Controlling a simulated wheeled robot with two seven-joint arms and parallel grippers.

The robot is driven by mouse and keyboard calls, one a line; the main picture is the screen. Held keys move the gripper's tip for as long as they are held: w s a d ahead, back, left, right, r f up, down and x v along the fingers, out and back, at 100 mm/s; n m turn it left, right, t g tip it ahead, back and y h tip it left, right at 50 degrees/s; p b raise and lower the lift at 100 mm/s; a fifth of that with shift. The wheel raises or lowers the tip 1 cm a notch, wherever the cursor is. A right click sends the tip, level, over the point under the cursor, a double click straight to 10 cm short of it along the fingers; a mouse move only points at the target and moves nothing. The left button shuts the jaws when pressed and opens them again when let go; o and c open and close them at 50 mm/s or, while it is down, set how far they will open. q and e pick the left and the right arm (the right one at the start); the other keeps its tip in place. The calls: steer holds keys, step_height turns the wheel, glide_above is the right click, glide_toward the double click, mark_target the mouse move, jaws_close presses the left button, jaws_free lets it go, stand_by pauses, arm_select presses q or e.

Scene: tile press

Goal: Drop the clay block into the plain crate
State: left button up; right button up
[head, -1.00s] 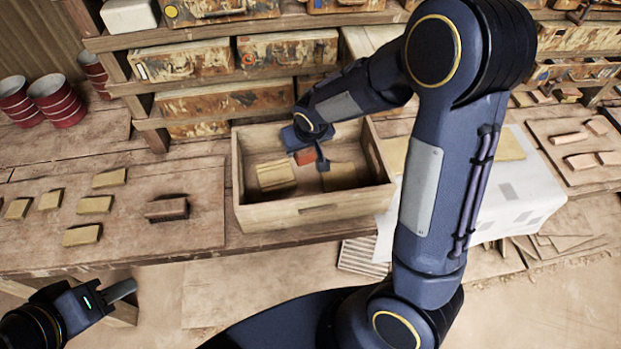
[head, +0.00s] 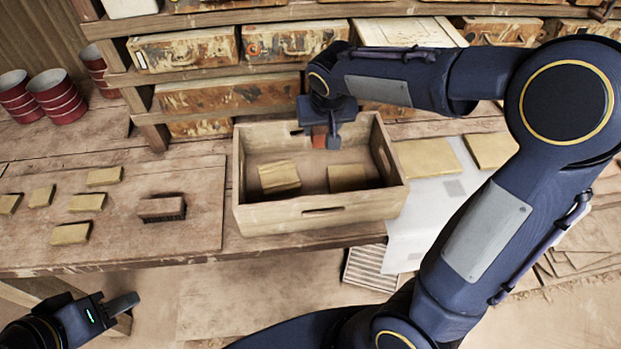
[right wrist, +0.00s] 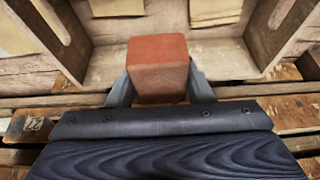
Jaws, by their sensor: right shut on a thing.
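My right gripper (head: 321,140) is shut on a reddish-brown clay block (head: 319,137). It points down at the back of the plain wooden crate (head: 320,219). In the right wrist view the clay block (right wrist: 157,68) sits between the two fingers, with the crate's floor beyond it. Its height over the crate is hard to tell. Two yellowish blocks, one at left (head: 279,177) and one at right (head: 347,178), lie inside the crate. My left gripper (head: 122,303) is low at the left, away from the table and empty; its finger gap does not show clearly.
Several yellow blocks (head: 86,202) and a brush (head: 161,208) lie on the board left of the crate. Red-striped cans (head: 57,97) stand at far left. Shelves with worn cases (head: 184,50) rise behind the crate. A white sheet (head: 420,215) lies to its right.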

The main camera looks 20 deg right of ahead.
mark_target(326, 130)
steer(key=shift+s+d+r, duration=0.1)
steer(key=shift+f, duration=0.25)
step_height(326, 130, down, 5)
steer(key=b, duration=0.4)
steer(key=shift+f, duration=0.15)
steer(key=o, duration=1.2)
steer(key=v, duration=0.8)
